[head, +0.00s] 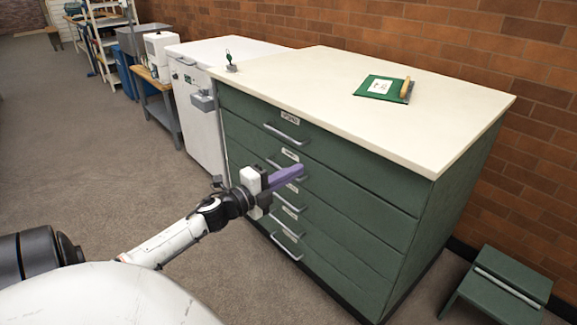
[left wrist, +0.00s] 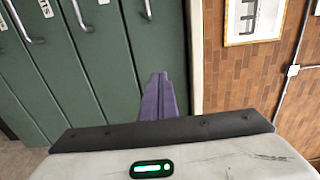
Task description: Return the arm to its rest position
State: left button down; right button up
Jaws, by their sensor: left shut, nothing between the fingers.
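My left arm reaches in from the left in the head view. Its gripper (head: 287,176), with purple fingers, is shut and empty in front of the green drawer cabinet (head: 400,208). In the left wrist view the purple fingers (left wrist: 160,98) are together, with the green drawer fronts (left wrist: 85,70) behind them. The head view does not show clearly whether the fingertips touch the cabinet. My right gripper is not in view.
A white cabinet (head: 190,105) adjoins on the left. A green step stool (head: 500,288) stands at right. Carpet is clear at left.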

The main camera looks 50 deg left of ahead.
pick_arm(q)
jog(key=shift+s, duration=0.6)
jog(key=s+d+f+n+g+p, duration=0.2)
jog(key=s+d+f+n, duration=0.3)
jog(key=d+f, duration=0.25)
jog(key=s+d+f+n+g+p, duration=0.2)
jog(key=s+d+f+n, duration=0.25)
jog(key=d+f, duration=0.3)
jog(key=s+d+f+n+g+h, duration=0.1)
jog(key=s+d+f+n+g, duration=0.1)
jog(key=s+d, duration=0.4)
jog(key=s+d+f+n+g+h+p, duration=0.1)
jog(key=s+d+f+n+g, duration=0.1)
jog(key=s+d, duration=0.5)
jog(key=d+n+g, duration=0.1)
jog(key=d+n, duration=0.1)
jog(key=d, duration=0.4)
jog(key=shift+s+f+p, duration=0.2)
jog(key=shift+s+p, duration=0.05)
jog(key=shift+p, duration=0.05)
jog(key=shift+n, duration=0.25)
